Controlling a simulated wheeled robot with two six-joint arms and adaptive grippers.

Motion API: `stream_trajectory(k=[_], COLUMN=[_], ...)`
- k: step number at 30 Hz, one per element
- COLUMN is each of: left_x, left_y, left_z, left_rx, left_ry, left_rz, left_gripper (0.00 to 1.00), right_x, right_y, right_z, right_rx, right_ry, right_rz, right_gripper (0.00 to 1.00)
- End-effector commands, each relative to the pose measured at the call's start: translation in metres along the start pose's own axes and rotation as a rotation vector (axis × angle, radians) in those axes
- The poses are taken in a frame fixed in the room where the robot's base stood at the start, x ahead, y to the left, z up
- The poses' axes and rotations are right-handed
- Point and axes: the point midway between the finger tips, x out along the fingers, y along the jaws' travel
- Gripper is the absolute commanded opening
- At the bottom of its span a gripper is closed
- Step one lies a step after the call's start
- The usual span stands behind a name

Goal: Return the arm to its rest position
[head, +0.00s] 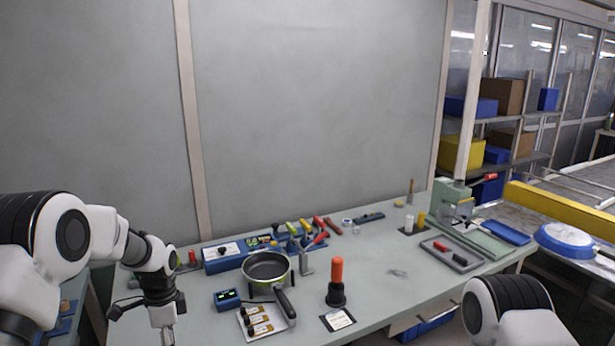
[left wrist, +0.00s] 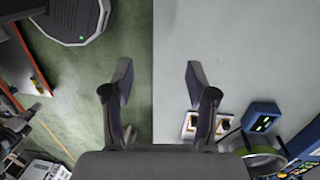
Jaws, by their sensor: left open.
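My left arm comes in from the left in the head view, and its dark gripper (head: 148,308) is above the left end of the table (head: 215,318). In the left wrist view the two fingers of the left gripper (left wrist: 157,76) are spread apart with nothing between them. The table edge runs between them, with greenish floor on the left and table top on the right. A green-rimmed pan (head: 266,267) sits right of the gripper, apart from it; part of its rim shows in the left wrist view (left wrist: 262,158). My right gripper is out of view.
Tools line the back of the table. A green press (head: 452,205) stands at the right. The table's middle right is fairly clear.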

Motion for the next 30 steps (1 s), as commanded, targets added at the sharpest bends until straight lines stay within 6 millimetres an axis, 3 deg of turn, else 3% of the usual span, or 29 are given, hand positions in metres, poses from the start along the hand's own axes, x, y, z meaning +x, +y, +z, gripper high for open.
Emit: stream_trajectory(k=[8,11,14,17,18,21,23,25,30], left_x=[0.090,0.133,0.185,0.236,0.251,0.264,0.259,0.252,0.248], left_y=[0.065,0.103,0.157,0.234,0.269,0.330,0.343,0.341,0.307], left_z=[0.017,0.027,0.043,0.067,0.079,0.101,0.106,0.105,0.092], left_rx=[0.011,-0.013,-0.084,-0.239,-0.331,-0.597,-0.757,-0.920,-1.153], left_ry=[-0.078,-0.105,-0.135,-0.167,-0.176,-0.160,-0.114,-0.037,0.130], left_rz=[0.181,0.242,0.293,0.314,0.305,0.221,0.145,0.057,-0.067], left_gripper=[0.57,0.57,0.57,0.57,0.57,0.57,0.57,0.57,0.57], right_x=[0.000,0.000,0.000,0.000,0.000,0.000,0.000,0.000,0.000], right_y=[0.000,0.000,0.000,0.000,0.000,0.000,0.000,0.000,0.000], right_z=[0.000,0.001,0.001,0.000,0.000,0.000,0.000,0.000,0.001], right_rx=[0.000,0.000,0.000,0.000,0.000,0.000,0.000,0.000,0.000], right_ry=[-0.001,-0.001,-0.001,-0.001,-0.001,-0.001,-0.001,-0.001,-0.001], right_rz=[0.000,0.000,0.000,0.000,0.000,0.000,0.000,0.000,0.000], right_gripper=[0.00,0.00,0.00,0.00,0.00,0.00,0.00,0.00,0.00])
